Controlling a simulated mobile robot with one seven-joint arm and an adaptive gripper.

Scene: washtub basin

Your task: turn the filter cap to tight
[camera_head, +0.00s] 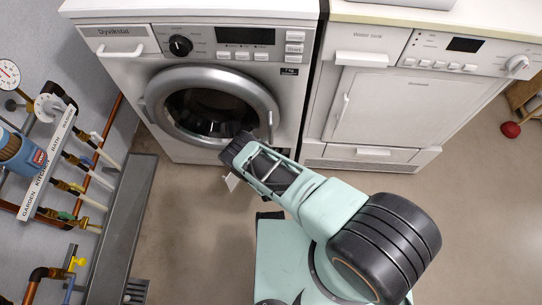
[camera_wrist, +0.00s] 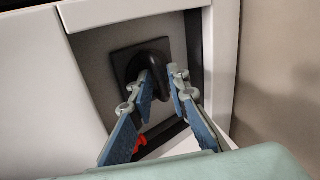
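The filter cap (camera_wrist: 148,59) is a black round knob with a raised grip, set on a dark square plate inside a recess in a white panel. It shows in the wrist view only. My gripper (camera_wrist: 161,78) has its two blue-padded fingers apart at the cap, one on each side of the grip. The left finger covers part of the cap. I cannot tell whether the pads touch it. In the head view, my arm reaches to the lower right of the washing machine (camera_head: 163,40), and the fingertips and cap are hidden.
A small red piece (camera_wrist: 139,144) lies low in the recess, beside the left finger. The recess walls stand close around the fingers. A dryer (camera_head: 372,110) stands right of the washer. Pipes with valves and a name board (camera_head: 47,163) line the left wall.

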